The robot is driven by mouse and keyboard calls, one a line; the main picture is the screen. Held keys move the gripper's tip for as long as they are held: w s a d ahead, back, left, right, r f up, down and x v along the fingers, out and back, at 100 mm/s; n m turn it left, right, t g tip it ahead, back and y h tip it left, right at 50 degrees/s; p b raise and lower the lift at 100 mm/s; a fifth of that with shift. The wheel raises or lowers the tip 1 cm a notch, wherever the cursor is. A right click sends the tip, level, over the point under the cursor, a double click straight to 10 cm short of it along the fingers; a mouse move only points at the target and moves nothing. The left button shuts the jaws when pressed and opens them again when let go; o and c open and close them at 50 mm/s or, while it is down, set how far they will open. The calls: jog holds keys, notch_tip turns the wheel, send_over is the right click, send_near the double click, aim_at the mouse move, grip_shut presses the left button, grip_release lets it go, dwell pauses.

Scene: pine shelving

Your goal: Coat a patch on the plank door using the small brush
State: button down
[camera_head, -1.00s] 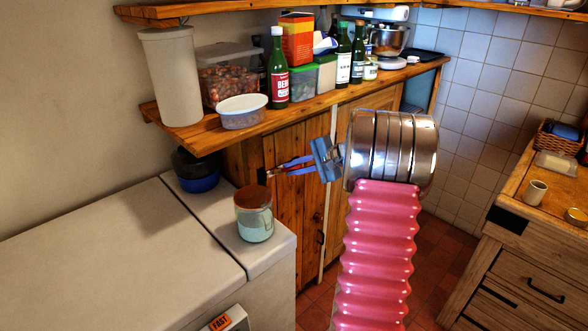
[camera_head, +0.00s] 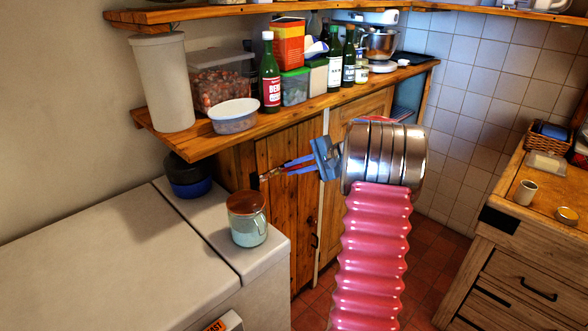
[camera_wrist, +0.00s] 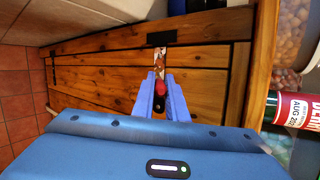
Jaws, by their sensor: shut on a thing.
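The plank door (camera_head: 287,222) is brown wood, under the shelf counter; it also fills the middle of the wrist view (camera_wrist: 110,78). My gripper (camera_head: 298,165) is in front of its upper part and is shut on the small brush (camera_head: 271,176). In the wrist view the brush (camera_wrist: 160,60) sticks out between the blue fingers of my gripper (camera_wrist: 161,98), with a red part at the fingers. Its far end points at the door's edge, near a black rectangle (camera_wrist: 161,38). I cannot tell whether the bristles touch the wood.
The counter (camera_head: 205,143) overhangs the door and carries a white tub (camera_head: 235,122), bottles and boxes. A lidded glass jar (camera_head: 248,228) and a dark blue pot (camera_head: 189,181) stand on the white chest (camera_head: 100,240) at left. A wooden drawer unit (camera_head: 510,270) is at right.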

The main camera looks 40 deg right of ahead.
jog(key=shift+d, duration=0.55)
jog(key=shift+a, duration=0.15)
jog(key=shift+a, duration=1.4)
jog(key=shift+a, duration=1.5)
